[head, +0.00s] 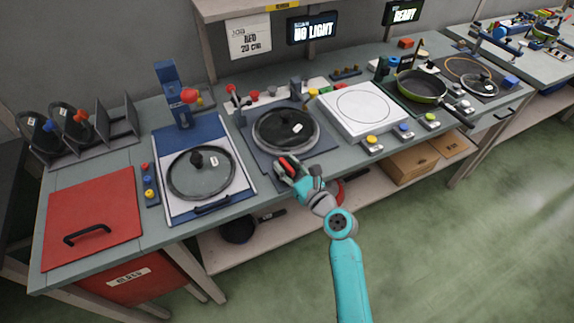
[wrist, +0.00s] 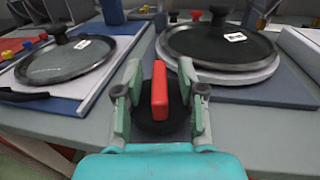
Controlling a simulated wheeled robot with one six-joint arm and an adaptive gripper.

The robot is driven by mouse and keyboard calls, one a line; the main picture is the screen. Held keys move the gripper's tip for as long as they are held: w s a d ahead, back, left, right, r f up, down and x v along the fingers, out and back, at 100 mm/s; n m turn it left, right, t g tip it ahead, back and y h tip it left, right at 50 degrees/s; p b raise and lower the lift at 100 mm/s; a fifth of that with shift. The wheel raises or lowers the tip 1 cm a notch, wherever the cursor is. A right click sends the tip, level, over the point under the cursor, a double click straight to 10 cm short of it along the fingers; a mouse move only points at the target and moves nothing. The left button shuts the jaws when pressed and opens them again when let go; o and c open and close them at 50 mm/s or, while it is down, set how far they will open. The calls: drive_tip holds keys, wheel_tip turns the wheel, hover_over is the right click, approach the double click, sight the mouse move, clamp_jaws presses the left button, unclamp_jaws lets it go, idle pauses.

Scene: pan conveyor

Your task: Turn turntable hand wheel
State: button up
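The hand wheel is a black disc with a red bar grip (wrist: 160,90) at the front of the turntable (wrist: 222,76). It also shows in the head view (head: 285,166), partly covered by my gripper. A dark round lid with a black knob and a white label (head: 287,128) lies on the turntable. My gripper (wrist: 161,84) is open around the red bar, one finger on each side. In the wrist view a gap shows between the bar and each finger. The lower part of the disc is hidden behind my gripper.
To the left, a glass lid (head: 201,173) lies on a blue and white station. A white square plate (head: 362,107) stands to the right, with a green pan (head: 421,87) beyond it. A red hatch (head: 93,217) is at far left.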

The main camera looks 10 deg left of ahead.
drive_tip(key=shift+c, duration=0.2)
clamp_jaws()
drive_tip(key=shift+w+n+g+y, duration=0.1)
drive_tip(key=shift+n+g+y, duration=0.3)
drive_tip(key=shift+g, duration=0.1)
drive_tip(key=shift+n+g+y, duration=0.9)
drive_tip(key=shift+n+g, duration=0.1)
drive_tip(key=shift+g, duration=0.2)
drive_tip(key=n+g+y, duration=0.2)
drive_tip(key=n+g, duration=0.1)
drive_tip(key=g, duration=0.2)
drive_tip(key=shift+n+g, duration=0.3)
drive_tip(key=shift+n, duration=0.1)
drive_tip(key=n+g, duration=0.2)
drive_tip(key=g, duration=0.1)
drive_tip(key=n+g, duration=0.2)
drive_tip(key=g, duration=0.1)
drive_tip(key=shift+g+y, duration=0.3)
drive_tip(key=shift+g, duration=0.1)
drive_tip(key=shift+n+g+h, duration=0.7)
drive_tip(key=shift+n+g, duration=1)
drive_tip(key=shift+g, duration=0.6)
drive_tip(key=shift+f+n+g+h, duration=0.1)
drive_tip(key=shift+n+g+h, duration=0.4)
drive_tip(key=shift+n+g, duration=0.3)
